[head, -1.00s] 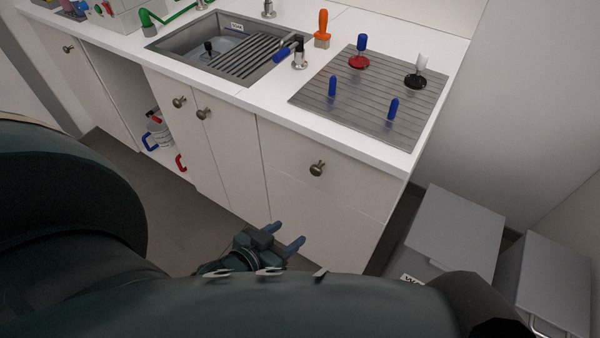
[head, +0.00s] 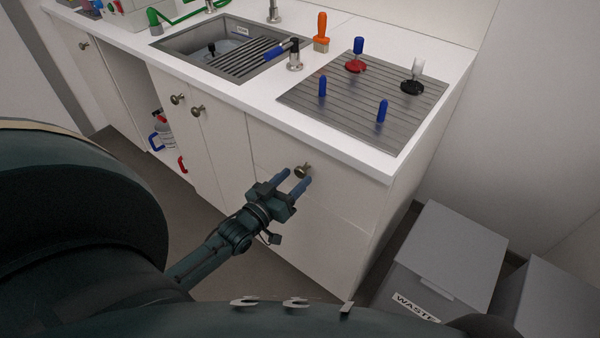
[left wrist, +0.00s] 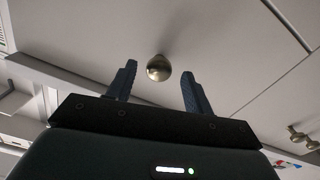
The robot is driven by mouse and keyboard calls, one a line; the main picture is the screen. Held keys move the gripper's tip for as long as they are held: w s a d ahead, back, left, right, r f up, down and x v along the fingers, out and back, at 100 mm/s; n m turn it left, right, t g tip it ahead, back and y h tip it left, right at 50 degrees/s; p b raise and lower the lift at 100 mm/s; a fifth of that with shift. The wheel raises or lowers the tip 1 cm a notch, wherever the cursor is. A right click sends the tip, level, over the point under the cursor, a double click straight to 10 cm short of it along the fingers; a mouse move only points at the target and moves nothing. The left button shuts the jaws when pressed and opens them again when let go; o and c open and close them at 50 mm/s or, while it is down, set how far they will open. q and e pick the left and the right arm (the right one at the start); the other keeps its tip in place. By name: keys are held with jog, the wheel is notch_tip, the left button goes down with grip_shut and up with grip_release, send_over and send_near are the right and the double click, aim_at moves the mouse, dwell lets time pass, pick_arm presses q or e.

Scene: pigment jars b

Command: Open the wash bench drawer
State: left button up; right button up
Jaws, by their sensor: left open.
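The wash bench drawer (head: 270,152) has a white front at the right end of the bench, below the ribbed drainboard, and looks closed. Its round metal knob (head: 303,171) sits on the drawer front. My left gripper (head: 295,179) is open just in front of the knob, its two blue fingers pointing at the drawer. In the left wrist view the knob (left wrist: 159,68) shows between and just beyond the fingertips (left wrist: 159,72). I cannot tell whether a finger touches it. My right gripper is not in view.
A grey drainboard (head: 350,105) with upright blue pegs and stands lies on the worktop above. A sink (head: 222,38) is to its left. Cupboard doors with knobs (head: 197,111) are left of the drawer. A grey waste bin (head: 455,245) stands right of the bench.

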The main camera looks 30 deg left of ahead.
aim_at(298, 175)
pick_arm(q)
jog(key=shift+w+d, duration=0.15)
jog(key=shift+w, duration=1.5)
grip_shut()
